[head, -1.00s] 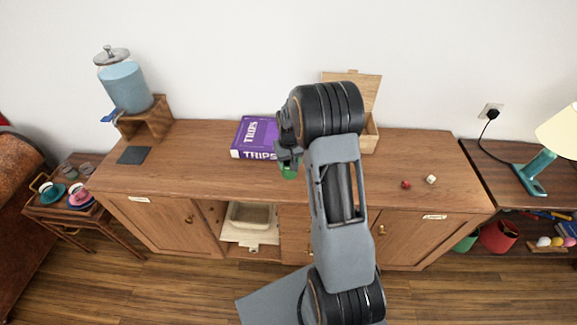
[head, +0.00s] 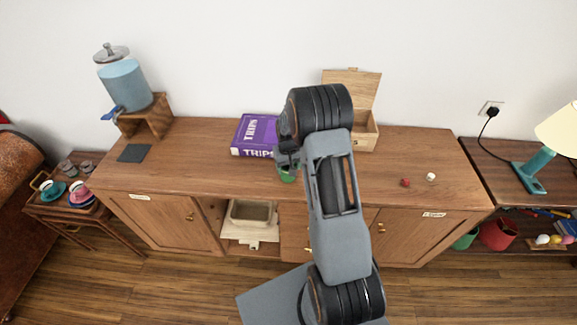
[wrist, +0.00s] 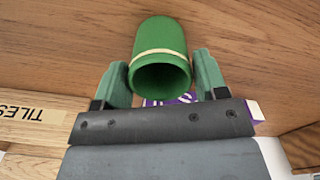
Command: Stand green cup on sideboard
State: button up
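The green cup (wrist: 160,55) has a cream band near its rim. In the wrist view its dark open mouth faces back toward my gripper (wrist: 162,80). The green fingers lie close along both sides of the cup and appear shut on it. In the head view only a small green part of the cup (head: 287,174) shows below my gripper (head: 287,162); my arm hides the rest. It is over the middle of the sideboard (head: 210,165), beside the purple box. I cannot tell whether the cup touches the wood.
A purple box (head: 254,135) lies just left of my gripper. An open wooden box (head: 366,139) stands behind my arm. A red die (head: 405,182) and a white die (head: 431,177) lie at right. A drink dispenser (head: 124,85) stands at far left. The left-middle top is clear.

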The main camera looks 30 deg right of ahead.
jog(key=shift+o, duration=1.3)
jog(key=shift+r, duration=0.1)
jog(key=s+a+r+t+b, duration=0.1)
jog(key=s+a+r, duration=0.1)
jog(key=r, duration=0.7)
jog(key=s+a+r, duration=0.2)
jog(key=r, duration=0.7)
jog(key=s+a+r+t, duration=0.1)
jog(key=s+a+r, duration=0.1)
jog(key=s, duration=0.7)
jog(key=s+a+r+n+t, duration=0.1)
jog(key=s+a+r+t, duration=0.1)
jog(key=s+a, duration=0.3)
jog(key=shift+s+r, duration=0.55)
jog(key=shift+s, duration=1.45)
